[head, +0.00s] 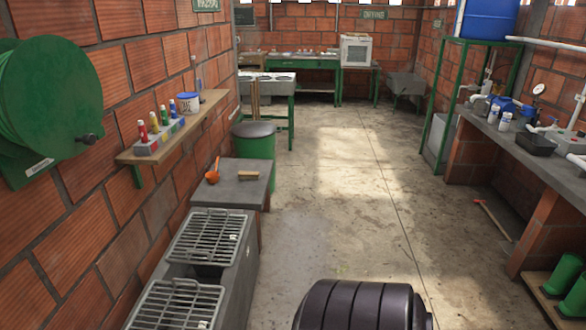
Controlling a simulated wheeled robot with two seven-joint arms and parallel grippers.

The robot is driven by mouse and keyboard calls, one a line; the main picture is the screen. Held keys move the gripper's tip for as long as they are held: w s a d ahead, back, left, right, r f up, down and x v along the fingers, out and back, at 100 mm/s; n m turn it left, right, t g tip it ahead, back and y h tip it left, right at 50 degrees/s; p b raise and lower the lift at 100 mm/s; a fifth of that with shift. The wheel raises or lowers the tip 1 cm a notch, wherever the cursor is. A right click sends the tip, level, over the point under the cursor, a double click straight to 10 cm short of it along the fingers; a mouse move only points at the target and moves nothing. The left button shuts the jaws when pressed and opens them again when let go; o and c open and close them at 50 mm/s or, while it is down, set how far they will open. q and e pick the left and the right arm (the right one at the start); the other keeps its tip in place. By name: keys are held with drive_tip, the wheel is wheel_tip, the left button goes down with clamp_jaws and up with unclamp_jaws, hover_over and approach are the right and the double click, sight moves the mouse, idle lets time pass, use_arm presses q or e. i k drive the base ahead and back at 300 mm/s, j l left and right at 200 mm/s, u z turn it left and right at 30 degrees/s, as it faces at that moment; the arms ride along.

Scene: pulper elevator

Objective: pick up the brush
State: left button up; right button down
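A small block-shaped brush (248,175), tan and brown, lies on the grey slab tabletop (232,192) at left of centre. It sits near the far right part of that top, to the right of an orange ladle (213,172) and apart from it. Its bristles are too small to make out. Neither of my grippers is in view.
Metal grates (208,236) cover a low grey trough in front of the slab. A green bin (255,143) stands behind it. A dark ribbed rounded object (360,306) is at the bottom centre. A long-handled tool (492,219) lies at right. The middle floor is clear.

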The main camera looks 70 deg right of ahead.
sight(243, 175)
drive_tip(key=z, duration=1.95)
